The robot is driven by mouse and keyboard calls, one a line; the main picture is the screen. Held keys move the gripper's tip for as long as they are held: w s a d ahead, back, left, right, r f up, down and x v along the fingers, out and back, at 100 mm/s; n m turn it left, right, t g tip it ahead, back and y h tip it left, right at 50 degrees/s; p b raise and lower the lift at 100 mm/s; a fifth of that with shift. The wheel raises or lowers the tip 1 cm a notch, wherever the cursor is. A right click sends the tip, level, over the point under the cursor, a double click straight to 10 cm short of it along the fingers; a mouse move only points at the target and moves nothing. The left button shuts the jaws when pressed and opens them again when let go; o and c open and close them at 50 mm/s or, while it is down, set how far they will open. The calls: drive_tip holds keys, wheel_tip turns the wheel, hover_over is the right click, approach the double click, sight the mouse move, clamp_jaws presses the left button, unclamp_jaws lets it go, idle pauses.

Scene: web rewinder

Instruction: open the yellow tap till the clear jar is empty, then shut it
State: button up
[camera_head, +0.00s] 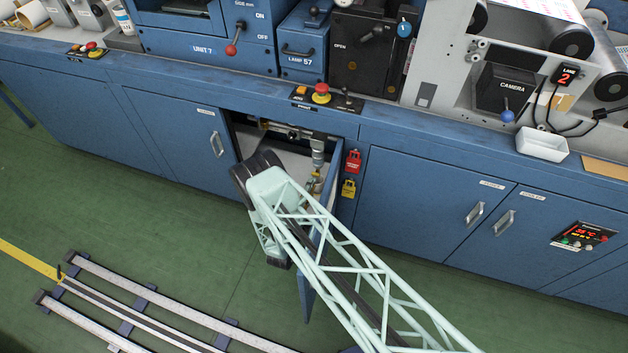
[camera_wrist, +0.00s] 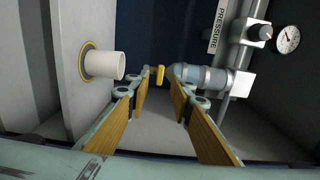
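The yellow tap (camera_wrist: 159,76) shows between my fingertips in the wrist view, seemingly a little beyond them. My gripper (camera_wrist: 159,84) is open, with a tan-padded finger on each side of the tap; contact cannot be made out. The clear jar (camera_wrist: 198,77) is a bluish see-through bowl lying sideways in this view, its narrow end toward the tap. How much liquid it holds cannot be told. In the head view the jar (camera_head: 318,156) hangs inside the open cabinet. My arm's end hides the gripper there.
A white pipe stub (camera_wrist: 103,65) in a yellow ring juts from the wall left of my fingers. A pressure gauge (camera_wrist: 288,39) and a grey pipe (camera_wrist: 245,45) are right. The cabinet door (camera_head: 325,205) stands open. Red (camera_head: 353,162) and yellow padlocks (camera_head: 348,189) hang beside it.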

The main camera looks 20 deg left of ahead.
sight(316, 173)
drive_tip(key=shift+w+b, duration=0.5)
drive_tip(key=shift+w, duration=1.8)
drive_tip(key=shift+c, duration=0.9)
clamp_jaws()
